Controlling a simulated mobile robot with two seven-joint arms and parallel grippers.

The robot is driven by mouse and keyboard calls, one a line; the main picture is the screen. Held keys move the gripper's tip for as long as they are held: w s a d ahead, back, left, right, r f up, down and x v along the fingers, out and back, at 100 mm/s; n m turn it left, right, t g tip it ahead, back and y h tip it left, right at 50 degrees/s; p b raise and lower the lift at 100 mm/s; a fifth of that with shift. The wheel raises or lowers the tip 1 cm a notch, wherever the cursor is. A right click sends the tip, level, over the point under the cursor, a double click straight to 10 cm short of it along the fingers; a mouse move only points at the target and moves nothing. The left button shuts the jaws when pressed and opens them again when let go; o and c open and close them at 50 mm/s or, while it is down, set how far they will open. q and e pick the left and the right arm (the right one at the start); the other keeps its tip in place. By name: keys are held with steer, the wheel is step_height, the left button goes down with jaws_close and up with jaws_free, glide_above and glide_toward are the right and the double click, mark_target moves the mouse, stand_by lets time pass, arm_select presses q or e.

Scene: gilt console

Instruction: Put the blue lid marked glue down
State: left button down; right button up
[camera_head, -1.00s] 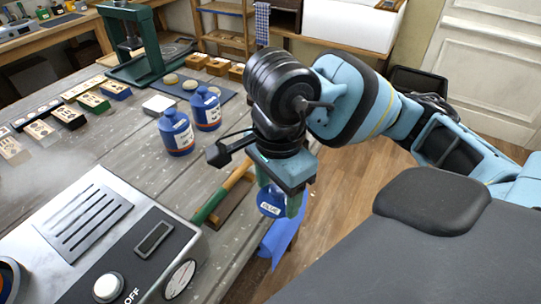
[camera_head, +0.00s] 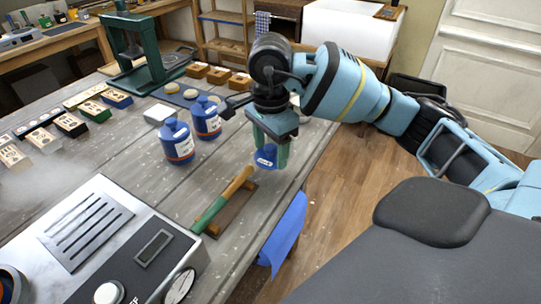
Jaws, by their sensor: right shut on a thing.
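The blue lid (camera_head: 266,156) with a white label is held between the green fingers of my right gripper (camera_head: 268,157). The gripper points down and is shut on the lid. The label is too small to read now. The lid appears above the table (camera_head: 286,180) near its right edge, beyond the green and wooden handle; the exact gap to the table cannot be told. My left gripper is not in view.
Two blue bottles (camera_head: 177,142) (camera_head: 206,119) stand left of the gripper. A tool with a green and wooden handle (camera_head: 222,202) lies close in front. A grey machine (camera_head: 95,235) fills the lower left. A green press (camera_head: 133,50) stands behind. A blue cloth (camera_head: 285,232) hangs at the table edge.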

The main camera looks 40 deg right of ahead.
mark_target(270, 158)
steer(key=shift+w+d, duration=0.25)
steer(key=shift+w, duration=0.1)
step_height(270, 158, down, 4)
steer(key=shift+r, duration=0.2)
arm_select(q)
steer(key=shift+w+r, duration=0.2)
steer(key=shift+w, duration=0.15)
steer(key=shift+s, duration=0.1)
arm_select(e)
steer(key=shift+f, duration=0.1)
steer(key=shift+f, duration=0.15)
steer(key=o, duration=0.9)
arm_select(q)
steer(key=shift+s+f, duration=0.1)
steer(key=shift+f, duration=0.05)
arm_select(e)
steer(key=shift+o, duration=0.2)
